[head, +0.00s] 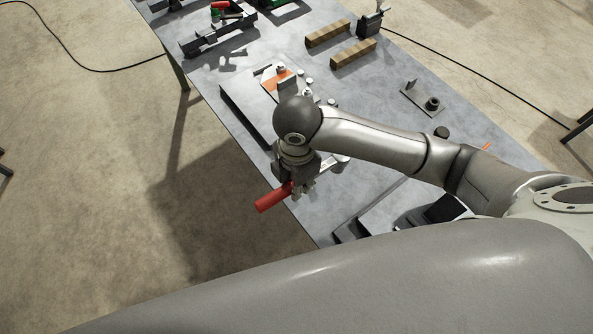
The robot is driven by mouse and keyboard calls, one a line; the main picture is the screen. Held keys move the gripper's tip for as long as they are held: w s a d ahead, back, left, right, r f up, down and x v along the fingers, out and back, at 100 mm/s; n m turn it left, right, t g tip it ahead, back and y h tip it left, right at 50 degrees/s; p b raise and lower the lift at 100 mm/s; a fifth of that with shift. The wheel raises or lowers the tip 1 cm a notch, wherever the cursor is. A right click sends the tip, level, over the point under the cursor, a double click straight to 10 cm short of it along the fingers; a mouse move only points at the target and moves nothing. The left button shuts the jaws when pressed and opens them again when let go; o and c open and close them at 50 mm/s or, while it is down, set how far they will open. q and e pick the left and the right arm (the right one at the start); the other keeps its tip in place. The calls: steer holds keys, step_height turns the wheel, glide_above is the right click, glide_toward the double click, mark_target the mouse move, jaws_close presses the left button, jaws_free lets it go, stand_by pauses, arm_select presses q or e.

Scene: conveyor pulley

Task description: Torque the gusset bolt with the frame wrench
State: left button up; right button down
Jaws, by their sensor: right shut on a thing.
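My right gripper (301,188) is shut on the frame wrench by its red handle (271,198), at the left edge of the table (365,120). The handle's free end sticks out past the edge to the lower left. A grey metal part that looks like the wrench's other end (335,163) shows right of the gripper, partly hidden by my arm. A plate fixture (247,110) with an orange patch (281,83) and several bolt heads lies just beyond my wrist. My wrist hides much of it, and I cannot tell which bolt is the gusset bolt. My left gripper is not in view.
Two wooden blocks (354,54) lie farther back, near a small vise-like device (370,24). A bracket (419,98) with a dark round part lies at the right. A long dark clamp-like tool (217,38) lies at the far left. Flat plates (390,207) lie near the front.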

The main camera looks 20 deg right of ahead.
mark_target(336, 163)
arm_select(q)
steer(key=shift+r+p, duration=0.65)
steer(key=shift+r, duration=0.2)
arm_select(e)
steer(key=s+a+r, duration=0.1)
steer(key=s+r, duration=0.4)
steer(key=s, duration=0.1)
steer(key=shift+a, duration=0.35)
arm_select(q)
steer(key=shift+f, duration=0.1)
arm_select(e)
steer(key=shift+w, duration=0.1)
arm_select(q)
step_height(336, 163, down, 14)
steer(key=b, duration=1.4)
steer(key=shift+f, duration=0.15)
arm_select(e)
steer(key=w+d+f+m, duration=0.2)
steer(key=d+m, duration=0.3)
steer(key=m, duration=0.6)
steer(key=w+d+f+m, duration=0.2)
steer(key=w+d+m, duration=0.3)
steer(key=m, duration=0.5)
steer(key=shift+w+d+f+m, duration=0.2)
steer(key=shift+d+f+m, duration=0.1)
steer(key=shift+m, duration=0.1)
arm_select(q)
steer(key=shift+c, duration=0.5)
